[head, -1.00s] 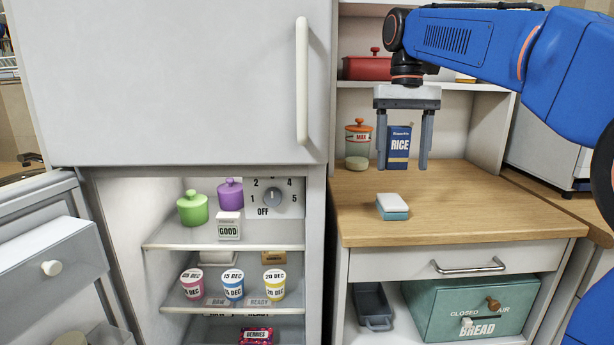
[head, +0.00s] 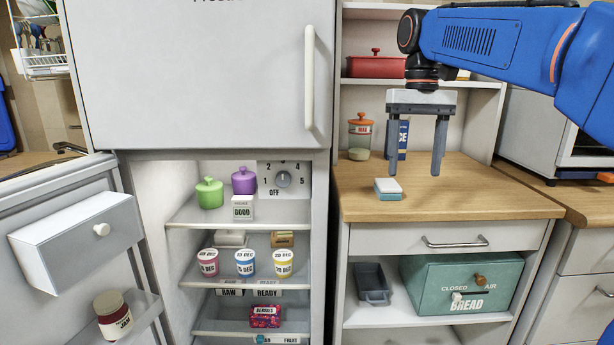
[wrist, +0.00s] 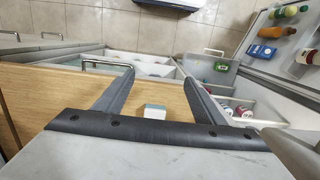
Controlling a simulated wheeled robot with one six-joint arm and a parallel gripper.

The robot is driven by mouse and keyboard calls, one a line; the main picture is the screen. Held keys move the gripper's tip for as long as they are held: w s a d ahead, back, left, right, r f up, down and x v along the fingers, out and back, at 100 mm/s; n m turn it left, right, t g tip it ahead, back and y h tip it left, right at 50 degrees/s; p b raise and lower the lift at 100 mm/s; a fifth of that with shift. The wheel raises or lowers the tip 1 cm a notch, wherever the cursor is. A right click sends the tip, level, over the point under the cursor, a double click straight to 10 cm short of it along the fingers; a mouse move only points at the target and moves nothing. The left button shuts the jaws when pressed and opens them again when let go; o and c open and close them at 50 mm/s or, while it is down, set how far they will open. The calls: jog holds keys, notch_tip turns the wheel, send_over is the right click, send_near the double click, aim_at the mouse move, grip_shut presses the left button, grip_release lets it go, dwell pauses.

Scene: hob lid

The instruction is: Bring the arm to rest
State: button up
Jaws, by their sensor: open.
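My gripper (head: 418,168) is open and empty, with its two grey fingers pointing down and apart. In the head view it hangs above the wooden counter (head: 470,193), in front of the blue rice box (head: 403,140), which it partly hides. My blue arm reaches in from the upper right. In the wrist view my gripper (wrist: 155,90) also shows open, with a small white and teal block (wrist: 155,111) seen between its fingers. In the head view this block (head: 388,189) lies on the counter, apart from the fingers.
The fridge (head: 200,80) stands at left, its lower door (head: 75,215) open, with tubs and pots on its shelves. An orange-lidded jar (head: 360,135) stands at the counter's back. A red pot (head: 376,66) is on the shelf above. A teal bread box (head: 425,285) sits below.

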jog(key=s+d+f+t, duration=0.3)
jog(key=s+f, duration=0.8)
jog(key=f, duration=0.3)
jog(key=s+d+f+t, duration=0.2)
jog(key=s+d+f, duration=0.1)
jog(key=s+f, duration=0.9)
notch_tip(320, 180, down, 3)
jog(key=shift+s+d+r+t, duration=0.2)
jog(key=shift+s+t, duration=0.1)
jog(key=shift+t, duration=0.1)
